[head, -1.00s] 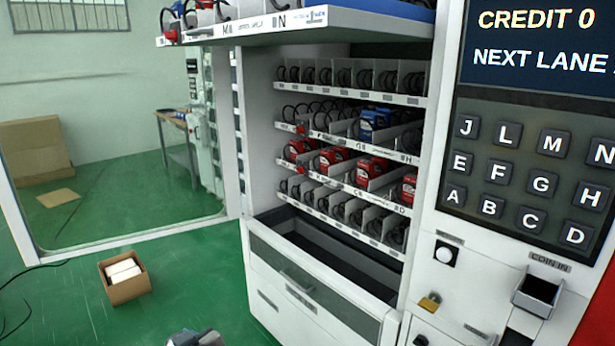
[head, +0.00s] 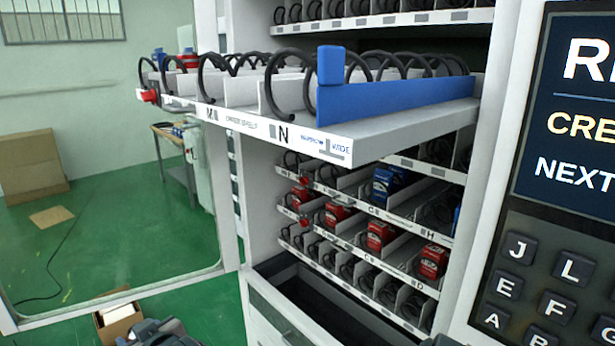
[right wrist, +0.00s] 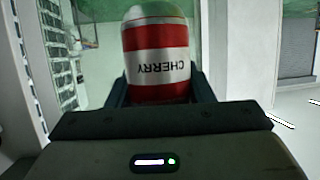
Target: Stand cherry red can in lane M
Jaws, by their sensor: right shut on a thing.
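The cherry can (right wrist: 158,88), red with a white band reading CHERRY upside down in the picture, shows in the right wrist view. My right gripper (right wrist: 160,92) is shut on it, a dark finger at each side. The can is not seen in the head view. Lane M (head: 211,113) is on the pulled-out upper shelf (head: 262,131), left of lane N (head: 284,133). A black coil runs along lane M, and its front shows no can. A dark part of my left arm shows at the bottom edge of the head view; its fingertips cannot be made out.
A blue guide (head: 395,98) stands along the right of lane N. Red and blue items (head: 186,60) sit at the shelf's far left. Lower shelves hold red cans (head: 380,235) and a blue one (head: 386,184). A keypad panel (head: 560,260) is at right.

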